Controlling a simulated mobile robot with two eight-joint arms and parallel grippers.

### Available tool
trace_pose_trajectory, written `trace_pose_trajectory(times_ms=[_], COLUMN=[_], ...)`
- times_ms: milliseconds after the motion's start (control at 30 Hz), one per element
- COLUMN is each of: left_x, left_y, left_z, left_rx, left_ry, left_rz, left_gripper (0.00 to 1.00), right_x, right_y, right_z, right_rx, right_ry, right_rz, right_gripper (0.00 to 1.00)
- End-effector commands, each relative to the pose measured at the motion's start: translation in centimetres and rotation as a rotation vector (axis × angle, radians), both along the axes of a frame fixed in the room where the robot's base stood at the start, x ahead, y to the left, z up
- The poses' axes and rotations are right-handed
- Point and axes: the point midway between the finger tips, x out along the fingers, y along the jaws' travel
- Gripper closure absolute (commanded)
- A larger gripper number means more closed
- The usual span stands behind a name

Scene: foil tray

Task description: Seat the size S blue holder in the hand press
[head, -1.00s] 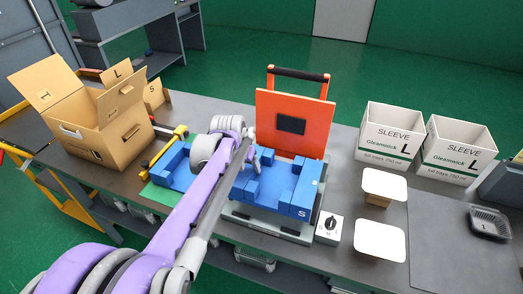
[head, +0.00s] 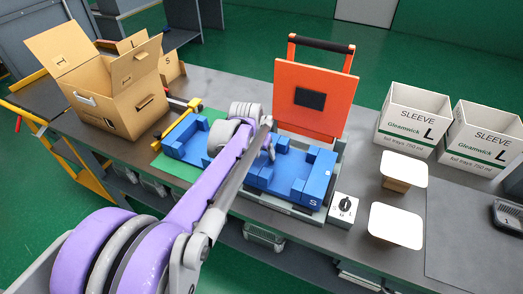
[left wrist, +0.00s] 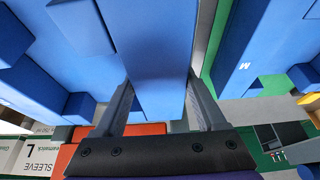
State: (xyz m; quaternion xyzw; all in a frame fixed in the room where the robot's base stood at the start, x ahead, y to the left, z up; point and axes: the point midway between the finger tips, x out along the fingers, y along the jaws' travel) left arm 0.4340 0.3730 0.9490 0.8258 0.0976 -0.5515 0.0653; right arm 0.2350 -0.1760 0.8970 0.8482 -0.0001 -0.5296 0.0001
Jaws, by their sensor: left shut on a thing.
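The size S blue holder (head: 293,178), marked S on its front corner, is level over the bed of the hand press. The press has a grey base (head: 285,208) and a raised orange plate (head: 312,98) with a black pad and a dark handle bar. My left gripper (head: 268,151) is shut on a blue block at the holder's left part. In the left wrist view its two fingers (left wrist: 160,105) flank this block. Whether the holder rests fully in the bed is hidden from this angle. My right gripper is not in view.
A second blue holder (head: 184,144), marked M in the left wrist view (left wrist: 245,66), lies on a green mat to the left. A dial box (head: 343,208) stands right of the press. White-topped stands (head: 404,168), sleeve boxes (head: 408,122) and an open carton (head: 125,110) are around it.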

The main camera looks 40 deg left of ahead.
Motion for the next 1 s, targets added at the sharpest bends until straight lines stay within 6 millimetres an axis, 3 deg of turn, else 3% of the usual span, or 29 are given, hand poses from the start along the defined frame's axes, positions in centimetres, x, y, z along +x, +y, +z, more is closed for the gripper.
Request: trace_pose_trajectory(times_ms=[400,433,567,833,1000], left_x=[0.0,0.0,0.0,-0.1,-0.7], left_y=[0.0,0.0,0.0,0.0,-0.1], left_z=[-0.7,-0.7,-0.7,-0.7,1.0], left_rx=[-0.001,-0.001,-0.001,0.000,0.000], left_ry=[-0.001,-0.001,-0.001,0.001,0.000], left_rz=[0.001,0.001,0.001,0.000,0.001], left_gripper=[1.00,0.25,0.02,0.00,0.00], right_x=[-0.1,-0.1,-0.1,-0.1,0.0], right_y=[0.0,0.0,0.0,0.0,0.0], right_z=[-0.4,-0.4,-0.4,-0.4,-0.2], right_rx=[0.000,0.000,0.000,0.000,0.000], right_ry=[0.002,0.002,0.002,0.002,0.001], right_rz=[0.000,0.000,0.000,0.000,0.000], right_gripper=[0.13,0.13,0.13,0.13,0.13])
